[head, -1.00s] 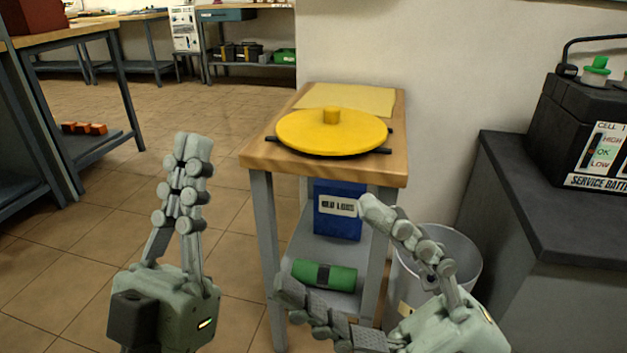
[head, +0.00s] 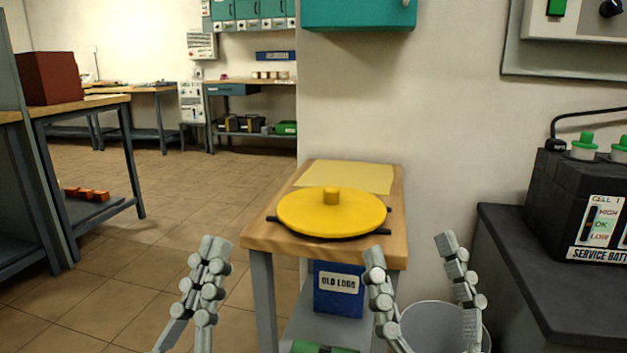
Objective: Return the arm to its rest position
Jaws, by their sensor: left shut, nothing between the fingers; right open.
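My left gripper (head: 213,250) is at the lower left of the head view, fingers pointing up and closed together, with nothing between them. It is left of the small wooden-topped table (head: 398,215) and apart from it. My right gripper (head: 410,250) is at the lower right, fingers spread apart and empty. Its left finger overlaps the table's front right corner in the picture; I cannot tell the gap in depth. The gripper bodies and arms are cut off by the lower edge of the view.
A yellow round lid with a knob (head: 331,212) sits on the table, a yellow sheet (head: 345,176) behind it. Below are a blue "OLD LOGS" box (head: 338,290) and a green roll (head: 320,348). A grey bin (head: 430,322) and a dark counter (head: 530,270) with a battery (head: 590,205) stand right.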

